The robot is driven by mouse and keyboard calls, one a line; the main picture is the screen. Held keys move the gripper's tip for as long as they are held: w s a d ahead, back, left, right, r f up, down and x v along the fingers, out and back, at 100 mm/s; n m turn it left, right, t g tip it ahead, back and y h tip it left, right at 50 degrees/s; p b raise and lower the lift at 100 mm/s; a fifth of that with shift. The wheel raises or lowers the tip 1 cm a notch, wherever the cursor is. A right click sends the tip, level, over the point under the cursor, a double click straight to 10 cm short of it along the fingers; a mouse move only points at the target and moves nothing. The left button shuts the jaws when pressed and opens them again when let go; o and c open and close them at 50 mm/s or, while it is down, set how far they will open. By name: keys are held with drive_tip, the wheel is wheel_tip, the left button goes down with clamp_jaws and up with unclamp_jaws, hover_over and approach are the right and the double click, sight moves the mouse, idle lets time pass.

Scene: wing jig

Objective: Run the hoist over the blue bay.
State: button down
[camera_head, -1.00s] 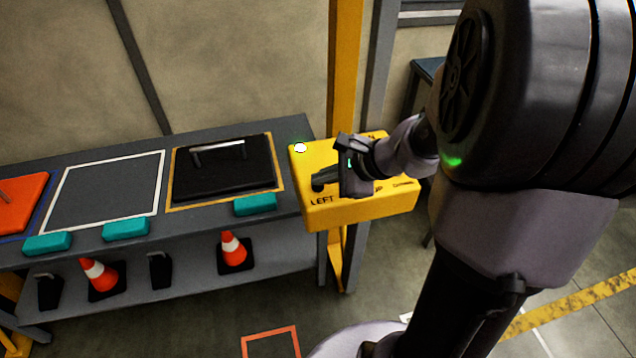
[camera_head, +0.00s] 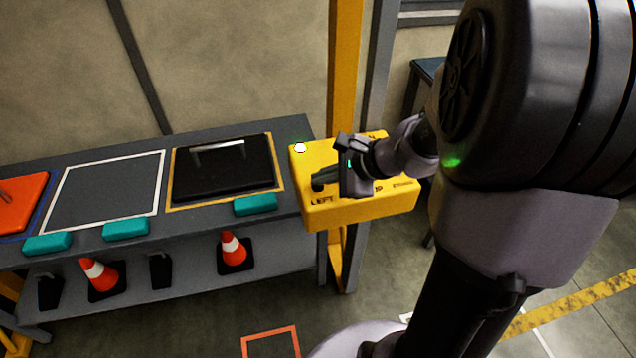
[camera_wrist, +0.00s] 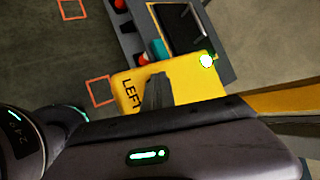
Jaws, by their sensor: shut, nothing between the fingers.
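The yellow control box (camera_head: 350,210) stands at the right end of the bench, with LEFT and other, partly covered labels on its top. My gripper (camera_head: 320,184) is shut and empty, low over the box beside the LEFT label. In the wrist view its dark fingers (camera_wrist: 156,92) lie over the yellow top near LEFT. I cannot tell whether they touch a control, which they would hide. A pale lamp (camera_head: 300,147) glows on the box's far left corner. The blue-outlined bay (camera_head: 44,205) is at the left picture edge, with an orange plate (camera_head: 18,200) in it. The hoist itself is not in view.
A white-outlined bay (camera_head: 105,190) is empty. A yellow-outlined bay (camera_head: 279,184) holds a black plate with a handle (camera_head: 225,175). Teal blocks (camera_head: 125,229) line the bench front. Cones (camera_head: 233,250) stand on the lower shelf. A yellow post (camera_head: 345,70) rises behind the box.

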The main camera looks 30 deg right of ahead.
sight(322, 187)
drive_tip(key=shift+r+p, duration=0.6)
drive_tip(key=shift+r, duration=0.25)
drive_tip(key=shift+r, duration=0.1)
wheel_tip(322, 187, up, 5)
drive_tip(key=p, duration=0.4)
idle(1.2)
